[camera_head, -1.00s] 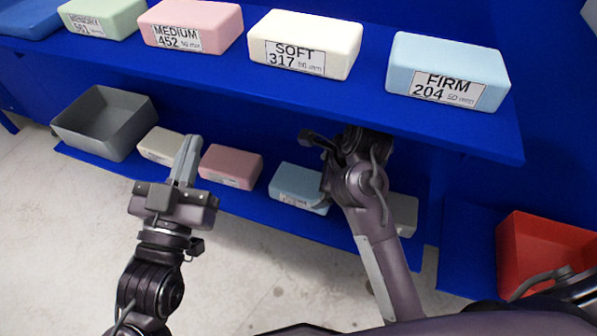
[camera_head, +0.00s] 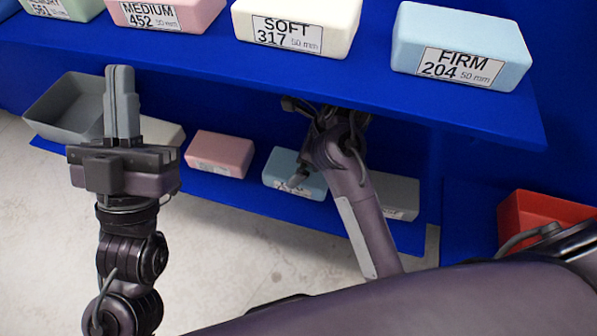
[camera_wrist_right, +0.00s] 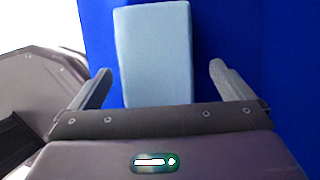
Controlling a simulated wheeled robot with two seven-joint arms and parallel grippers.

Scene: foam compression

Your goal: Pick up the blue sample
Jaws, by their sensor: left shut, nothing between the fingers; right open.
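A light blue foam block (camera_head: 310,188) with a white label lies on the lower blue shelf, partly covered by my right arm. In the right wrist view a light blue block (camera_wrist_right: 155,50) stands upright in the picture, centred ahead of my open right gripper (camera_wrist_right: 162,82), whose fingers lie on either side of its near end. Whether they touch it I cannot tell. Another light blue block (camera_head: 458,48), labelled FIRM 204, sits on the upper shelf. My left gripper (camera_head: 121,72) is shut and empty, pointing up in front of the shelves at the left.
The upper shelf (camera_head: 330,92) also holds white SOFT (camera_head: 300,22), pink MEDIUM (camera_head: 165,14) and green blocks. Below are a grey bin (camera_head: 65,108), a pink block (camera_head: 218,153), a whitish block and a grey block (camera_head: 400,195). A red bin (camera_head: 540,212) stands at the right.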

